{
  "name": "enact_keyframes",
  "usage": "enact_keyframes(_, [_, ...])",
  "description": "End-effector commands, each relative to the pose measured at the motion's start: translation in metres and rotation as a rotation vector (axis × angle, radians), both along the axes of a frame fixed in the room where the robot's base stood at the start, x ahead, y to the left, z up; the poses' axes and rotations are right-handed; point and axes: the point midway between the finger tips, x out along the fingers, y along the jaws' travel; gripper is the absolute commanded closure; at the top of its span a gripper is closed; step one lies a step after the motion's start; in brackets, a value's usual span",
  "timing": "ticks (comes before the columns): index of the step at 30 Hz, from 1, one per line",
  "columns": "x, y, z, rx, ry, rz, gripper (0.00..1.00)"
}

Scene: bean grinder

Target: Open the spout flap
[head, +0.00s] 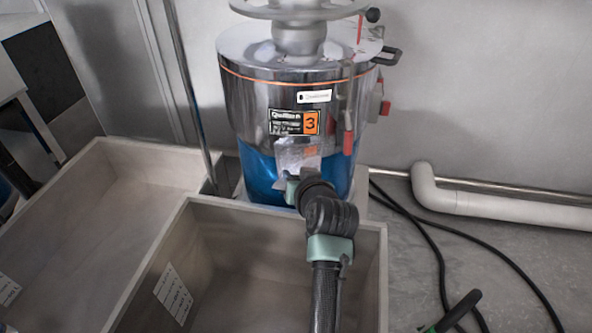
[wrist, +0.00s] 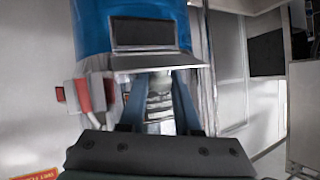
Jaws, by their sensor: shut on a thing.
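The grinder (head: 255,105) is a shiny metal drum with a blue lower part, standing upright behind the crates. Its spout, with a pale metal flap (head: 297,153), sticks out at the front below the number 3 label. My gripper (head: 292,185) is at the spout, its fingertips partly hidden by my wrist. In the wrist view my gripper (wrist: 161,76) has both fingers at the edge of the grey metal flap (wrist: 155,62) and is shut on it. A dark rectangular patch (wrist: 143,33) shows on the blue part beyond the flap; I cannot tell whether it is an opening.
A wooden crate (head: 200,207) stands below the spout, under my arm. A second crate (head: 95,150) is at its left. A thin upright pole (head: 188,85) stands between them and the grinder. A white pipe (head: 500,208) runs along the wall, and black cables (head: 435,240) lie on the floor at right.

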Motion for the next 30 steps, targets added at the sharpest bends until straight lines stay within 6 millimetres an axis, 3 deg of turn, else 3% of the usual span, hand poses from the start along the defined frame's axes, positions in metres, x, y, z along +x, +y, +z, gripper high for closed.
enact_keyframes(13, [0.0004, 0.0012, -0.0002, 0.003, 0.009, 0.003, 1.00])
enact_keyframes(14, [0.0004, 0.0012, -0.0002, 0.003, 0.009, 0.003, 0.63])
enact_keyframes(18, [0.0004, 0.0009, -0.0001, 0.002, 0.009, 0.002, 0.39])
enact_keyframes(30, [-0.0034, -0.0009, 0.0016, 0.002, 0.008, 0.001, 0.39])
